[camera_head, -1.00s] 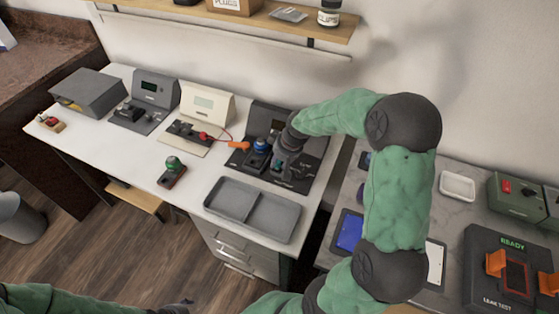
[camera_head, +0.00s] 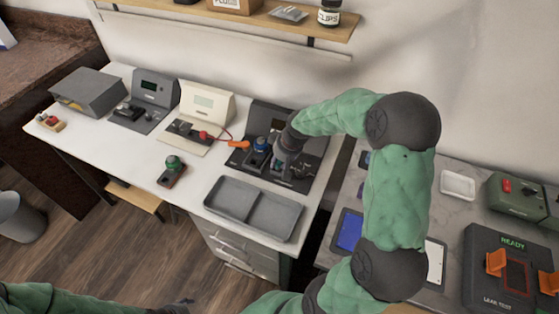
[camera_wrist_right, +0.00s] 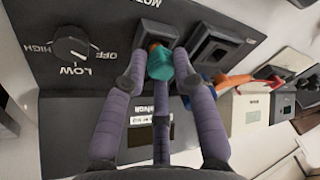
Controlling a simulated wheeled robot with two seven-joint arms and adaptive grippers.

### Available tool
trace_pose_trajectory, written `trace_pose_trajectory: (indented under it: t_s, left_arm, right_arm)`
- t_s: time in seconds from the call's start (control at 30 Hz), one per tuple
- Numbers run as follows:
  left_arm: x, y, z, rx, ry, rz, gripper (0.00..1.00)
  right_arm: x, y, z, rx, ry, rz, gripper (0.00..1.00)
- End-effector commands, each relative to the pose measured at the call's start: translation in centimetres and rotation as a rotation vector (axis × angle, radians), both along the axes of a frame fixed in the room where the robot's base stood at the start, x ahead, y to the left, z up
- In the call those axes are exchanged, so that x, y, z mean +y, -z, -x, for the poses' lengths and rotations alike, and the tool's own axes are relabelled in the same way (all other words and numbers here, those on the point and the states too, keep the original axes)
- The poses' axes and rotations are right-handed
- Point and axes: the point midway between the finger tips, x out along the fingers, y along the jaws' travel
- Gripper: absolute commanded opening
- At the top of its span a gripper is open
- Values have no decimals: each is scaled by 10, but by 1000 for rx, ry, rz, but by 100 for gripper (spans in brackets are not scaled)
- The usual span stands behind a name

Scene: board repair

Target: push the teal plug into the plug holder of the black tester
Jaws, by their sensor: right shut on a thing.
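The black tester (camera_head: 313,163) stands at the right end of the white bench. My right gripper (camera_head: 280,165) is low over its front panel and hides the teal plug in the head view. In the right wrist view, the teal plug (camera_wrist_right: 160,65) sits between the purple fingers of my right gripper (camera_wrist_right: 158,80), which is shut on it. The plug is at the front of a square black plug holder (camera_wrist_right: 157,31); how deep it sits, I cannot tell. My left gripper (camera_head: 183,303) is at the bottom edge of the head view, too small and cropped to judge.
A second square socket (camera_wrist_right: 217,45) and a LOW/HIGH/OFF knob (camera_wrist_right: 72,46) flank the holder. A blue-topped part (camera_head: 260,144) and an orange connector (camera_head: 238,144) are left of my gripper. A grey two-part tray (camera_head: 273,219) lies in front. A green-knobbed part (camera_head: 173,165) stands left.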

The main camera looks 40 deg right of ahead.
Motion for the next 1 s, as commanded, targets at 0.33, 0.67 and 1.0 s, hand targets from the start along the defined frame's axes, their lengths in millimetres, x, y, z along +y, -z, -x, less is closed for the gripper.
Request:
trace_pose_trajectory:
  t_s: [0.33, 0.67, 1.0]
  left_arm:
    - [0, 3, 0, 0, 0, 0, 66]
    - [0, 5, 0, 0, 0, 0, 66]
    - [0, 5, 0, 0, 0, 0, 66]
  right_arm:
    - [0, 4, 0, 1, 0, 0, 3]
    - [0, 8, 0, 2, 0, 0, 3]
    - [0, 8, 0, 1, 0, 0, 51]
